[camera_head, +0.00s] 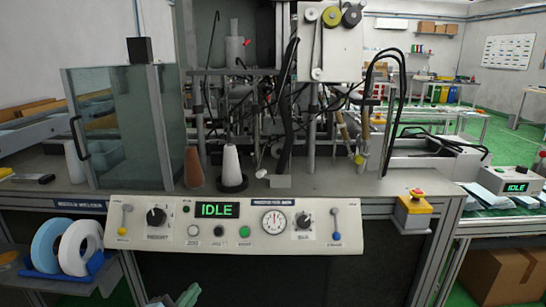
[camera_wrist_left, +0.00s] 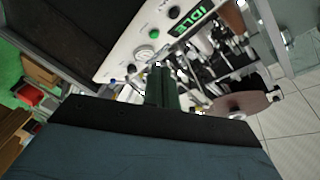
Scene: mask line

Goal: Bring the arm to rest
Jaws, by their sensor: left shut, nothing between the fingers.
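My left gripper (camera_head: 187,295) shows only in part at the bottom edge of the head view, left of centre, below and in front of the control panel (camera_head: 262,226). In the left wrist view its dark fingers (camera_wrist_left: 159,70) are together with nothing between them. They point toward the tilted-looking panel (camera_wrist_left: 150,32) and appear apart from it. Most of the left arm is outside the head view. My right gripper is in neither view.
The panel has an IDLE display (camera_head: 217,210), knobs, buttons and levers. Blue and white rolls (camera_head: 76,246) sit at the lower left. A cardboard box (camera_head: 497,275) stands lower right.

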